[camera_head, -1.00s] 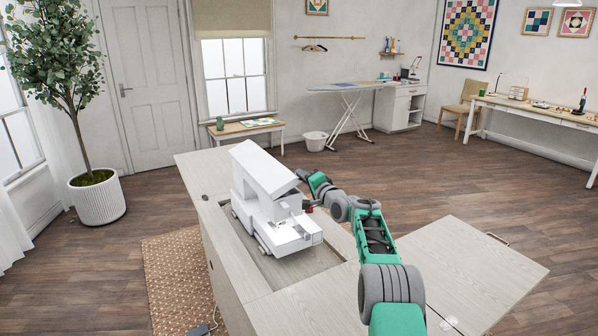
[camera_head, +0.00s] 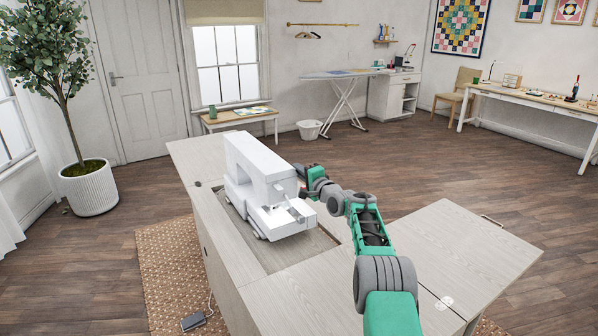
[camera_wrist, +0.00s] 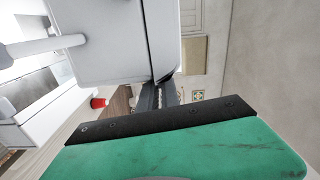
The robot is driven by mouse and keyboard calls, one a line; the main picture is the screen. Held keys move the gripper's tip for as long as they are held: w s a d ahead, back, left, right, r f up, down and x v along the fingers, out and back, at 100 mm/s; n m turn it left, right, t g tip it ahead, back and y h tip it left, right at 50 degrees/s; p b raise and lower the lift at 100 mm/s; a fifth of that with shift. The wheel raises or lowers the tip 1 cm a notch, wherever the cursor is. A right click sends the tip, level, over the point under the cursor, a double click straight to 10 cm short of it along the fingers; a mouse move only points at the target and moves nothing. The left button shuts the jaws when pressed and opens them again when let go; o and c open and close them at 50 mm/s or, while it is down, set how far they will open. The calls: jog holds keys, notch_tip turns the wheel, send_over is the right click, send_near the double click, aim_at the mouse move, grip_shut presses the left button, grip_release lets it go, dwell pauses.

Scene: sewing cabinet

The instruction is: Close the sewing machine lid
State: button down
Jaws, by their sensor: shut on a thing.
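The white sewing machine (camera_head: 239,165) stands in the well of the pale wooden cabinet. Its white lid (camera_head: 262,150) lies along the top, looking nearly flush with the body. My gripper (camera_head: 302,187) is at the machine's right end, its fingertips small and partly hidden. In the wrist view, the dark fingers of my gripper (camera_wrist: 160,95) are close together at the edge of a white panel, which looks like the lid (camera_wrist: 162,40), beside a thin seam. They appear shut on that edge. The exact contact is hard to see.
The cabinet top (camera_head: 285,295) is clear in front of the machine, and a side leaf (camera_head: 470,250) extends right. A pedal (camera_head: 193,321) lies on the woven rug (camera_head: 168,270). Open floor lies beyond the cabinet.

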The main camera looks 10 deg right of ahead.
jog(key=shift+a+f, duration=0.1)
jog(key=shift+f, duration=0.1)
jog(key=c, duration=1.6)
grip_release()
jog(key=shift+r, duration=0.1)
jog(key=b+v, duration=0.1)
jog(key=v, duration=0.6)
jog(key=shift+s, duration=0.35)
